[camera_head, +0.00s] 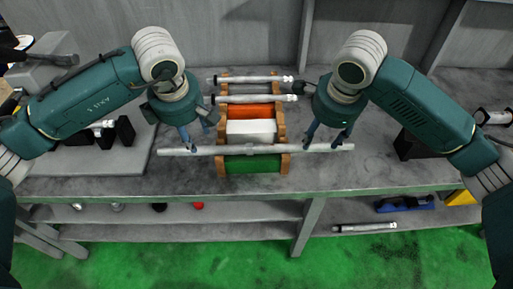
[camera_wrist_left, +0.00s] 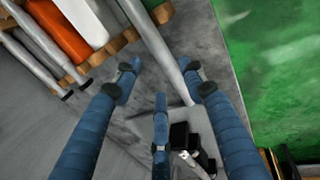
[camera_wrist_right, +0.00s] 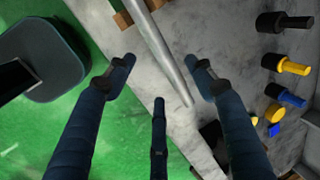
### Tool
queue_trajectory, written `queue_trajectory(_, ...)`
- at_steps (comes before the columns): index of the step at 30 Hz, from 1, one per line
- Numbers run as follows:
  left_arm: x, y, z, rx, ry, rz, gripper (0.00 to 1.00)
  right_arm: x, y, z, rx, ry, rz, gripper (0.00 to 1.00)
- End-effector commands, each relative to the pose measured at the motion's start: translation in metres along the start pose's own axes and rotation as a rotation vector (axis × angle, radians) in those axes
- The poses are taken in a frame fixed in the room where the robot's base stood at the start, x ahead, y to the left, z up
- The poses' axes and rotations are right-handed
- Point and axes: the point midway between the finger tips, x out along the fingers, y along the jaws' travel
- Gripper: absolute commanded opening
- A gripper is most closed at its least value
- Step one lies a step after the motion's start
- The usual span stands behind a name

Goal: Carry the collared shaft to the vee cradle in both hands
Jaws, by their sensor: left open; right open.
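A long grey shaft (camera_head: 240,149), which I take for the collared shaft, lies across the front of the wooden rack (camera_head: 222,160); both ends overhang. My left gripper (camera_head: 200,138) is open just above its left part. In the left wrist view the shaft (camera_wrist_left: 152,40) runs between the spread fingers. My right gripper (camera_head: 326,138) is open above its right part. In the right wrist view the shaft (camera_wrist_right: 165,55) passes between the open fingers, apparently ungripped. Black upright blocks (camera_head: 125,130) on a grey plate at the left may be the vee cradle; my left arm partly hides them.
Several tool handles (camera_wrist_right: 290,65) stand at the right. A lower shelf holds another shaft (camera_head: 365,228) and a blue item (camera_head: 405,203).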

Motion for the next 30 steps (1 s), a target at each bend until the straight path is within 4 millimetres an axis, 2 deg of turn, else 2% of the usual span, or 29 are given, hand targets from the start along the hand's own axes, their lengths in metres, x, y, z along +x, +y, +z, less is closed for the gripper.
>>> queue_trajectory(1, 0.011, -0.001, 0.000, 0.000, 0.001, -0.004, 0.42, 0.011, 0.001, -0.001, 0.001, 0.002, 0.004, 0.54)
queue_trajectory(6, 0.042, -0.001, 0.000, -0.001, 0.000, -0.003, 0.42, 0.041, 0.001, -0.001, 0.001, 0.001, 0.003, 0.54)
queue_trajectory(12, 0.067, 0.000, 0.000, -0.001, 0.001, -0.001, 0.42, 0.067, 0.000, -0.001, 0.001, 0.001, 0.002, 0.54)
queue_trajectory(17, 0.075, 0.000, 0.000, 0.001, 0.000, 0.000, 0.42, 0.075, 0.000, 0.000, 0.000, 0.000, 0.001, 0.54)
queue_trajectory(25, 0.076, 0.000, 0.000, 0.001, 0.000, 0.000, 0.42, 0.076, 0.000, 0.000, 0.000, 0.000, 0.000, 0.54)
queue_trajectory(26, 0.076, 0.000, 0.000, 0.001, 0.000, 0.000, 0.40, 0.076, 0.000, 0.000, 0.000, 0.000, 0.000, 0.52)
queue_trajectory(30, 0.076, 0.000, 0.000, 0.001, 0.000, 0.000, 0.12, 0.076, 0.000, 0.000, 0.000, 0.000, 0.000, 0.24)
